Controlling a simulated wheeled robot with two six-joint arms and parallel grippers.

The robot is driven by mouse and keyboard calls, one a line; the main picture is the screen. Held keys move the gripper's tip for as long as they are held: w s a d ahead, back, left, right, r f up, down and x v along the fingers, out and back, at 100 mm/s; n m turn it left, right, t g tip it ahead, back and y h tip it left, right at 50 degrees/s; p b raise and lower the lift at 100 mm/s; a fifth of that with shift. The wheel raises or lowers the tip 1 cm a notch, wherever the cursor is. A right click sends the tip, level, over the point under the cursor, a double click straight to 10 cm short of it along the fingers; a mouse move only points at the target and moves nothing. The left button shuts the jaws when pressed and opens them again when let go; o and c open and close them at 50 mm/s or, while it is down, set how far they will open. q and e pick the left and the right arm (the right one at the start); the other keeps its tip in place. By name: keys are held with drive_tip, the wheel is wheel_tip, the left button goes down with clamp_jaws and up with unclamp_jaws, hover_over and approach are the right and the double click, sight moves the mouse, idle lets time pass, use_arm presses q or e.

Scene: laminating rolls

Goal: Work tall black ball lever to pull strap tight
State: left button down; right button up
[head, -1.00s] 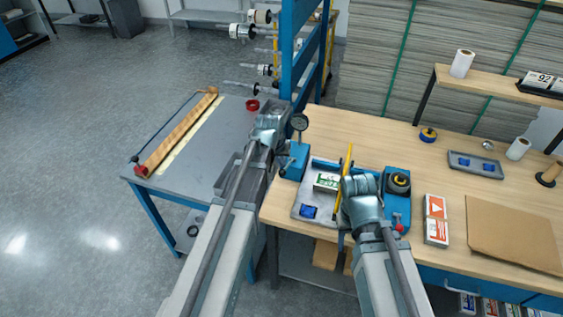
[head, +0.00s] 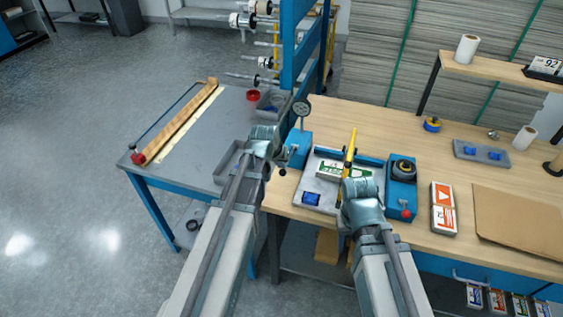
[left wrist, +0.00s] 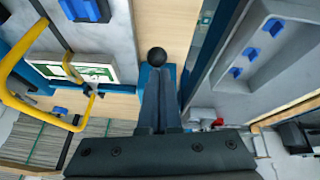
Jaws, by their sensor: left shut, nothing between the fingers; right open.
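The tall lever's black ball (left wrist: 157,56) shows in the left wrist view just beyond my left gripper's fingertips (left wrist: 158,76); I cannot tell whether they touch. In the head view my left gripper (head: 279,155) is shut and empty beside the blue block (head: 299,145) with a round gauge. My right gripper (head: 357,172) is open, in front of the yellow frame (head: 349,150); its fingertips are mostly hidden. A white and green box (head: 330,170) lies on the grey plate (head: 328,205). A dark strap-like band (left wrist: 52,22) crosses the plate in the wrist view.
A blue unit with a black dial (head: 403,168) and red knob (head: 406,214) is right of the plate. A grey side table (head: 200,140) stands left.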

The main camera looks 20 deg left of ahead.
use_arm(q)
drive_tip(key=shift+s+f+b, duration=0.3)
drive_tip(key=shift+f+b, duration=0.15)
drive_tip(key=shift+f, duration=0.4)
drive_tip(key=shift+s+f+b, duration=0.25)
drive_tip(key=shift+s+b, duration=0.05)
drive_tip(key=shift+b, duration=0.1)
drive_tip(key=shift+w+r+p, duration=0.2)
drive_tip(key=shift+r+p, duration=0.2)
drive_tip(key=r+p, duration=0.3)
drive_tip(key=w+r+p, duration=0.1)
drive_tip(key=shift+a+r, duration=0.3)
drive_tip(key=s+r+p, duration=0.5)
drive_tip(key=s, duration=0.1)
drive_tip(key=shift+s+a+p, duration=0.3)
drive_tip(key=shift+p, duration=0.05)
